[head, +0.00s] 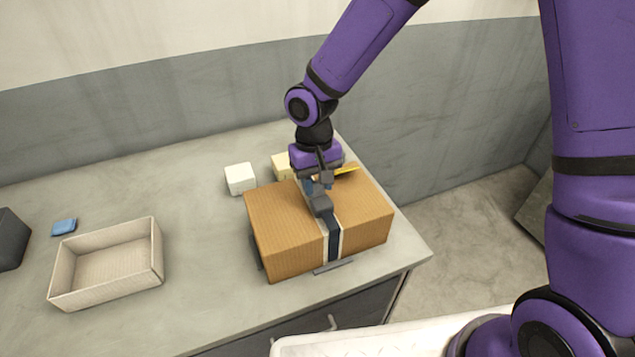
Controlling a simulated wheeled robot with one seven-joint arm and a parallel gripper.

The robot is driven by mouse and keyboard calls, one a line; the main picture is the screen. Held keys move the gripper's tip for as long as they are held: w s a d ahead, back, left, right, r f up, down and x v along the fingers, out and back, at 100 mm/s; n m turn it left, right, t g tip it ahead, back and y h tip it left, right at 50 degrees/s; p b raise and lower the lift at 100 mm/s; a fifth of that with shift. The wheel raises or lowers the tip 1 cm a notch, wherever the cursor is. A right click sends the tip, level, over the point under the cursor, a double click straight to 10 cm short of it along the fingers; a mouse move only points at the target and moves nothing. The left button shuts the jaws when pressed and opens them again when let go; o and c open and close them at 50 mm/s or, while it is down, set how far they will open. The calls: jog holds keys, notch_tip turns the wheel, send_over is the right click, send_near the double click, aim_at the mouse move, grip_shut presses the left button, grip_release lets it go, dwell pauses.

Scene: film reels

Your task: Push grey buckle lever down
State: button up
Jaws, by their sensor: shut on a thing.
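A brown cardboard box (285,235) stands near the right end of the grey table. A dark strap (334,240) with pale edges runs over its top and down its front. A grey buckle (321,205) sits on the strap on top of the box; its lever is too small to make out apart from the buckle. My gripper (325,183) points down at the box top, at the back end of the buckle. It is shut on a small grey part there, which looks like the buckle lever. The fingers hide most of that part.
An open, empty beige tray (158,262) stands at the left. A white block (240,179) and a pale yellow block (281,166) stand behind the box. A yellow item (346,170) lies by my gripper. A blue block (64,227) lies far left.

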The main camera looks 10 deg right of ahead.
jog(key=g, duration=0.1)
jog(key=w+g, duration=0.1)
jog(key=g+h, duration=0.1)
jog(key=shift+w+a+f, duration=0.2)
jog(key=shift+a, duration=0.05)
jog(key=shift+w+f+g+h, duration=0.1)
jog(key=shift+w+g+h, duration=0.05)
jog(key=shift+g, duration=0.55)
jog(key=shift+w+f+g+h, duration=0.1)
jog(key=shift+w+g+h, duration=0.05)
jog(key=shift+g, duration=0.55)
jog(key=o, duration=0.9)
jog(key=shift+o, duration=0.2)
jog(key=v, duration=1)
jog(key=shift+w+a+r, duration=0.2)
jog(key=shift+w+r, duration=0.05)
jog(key=shift+r, duration=0.05)
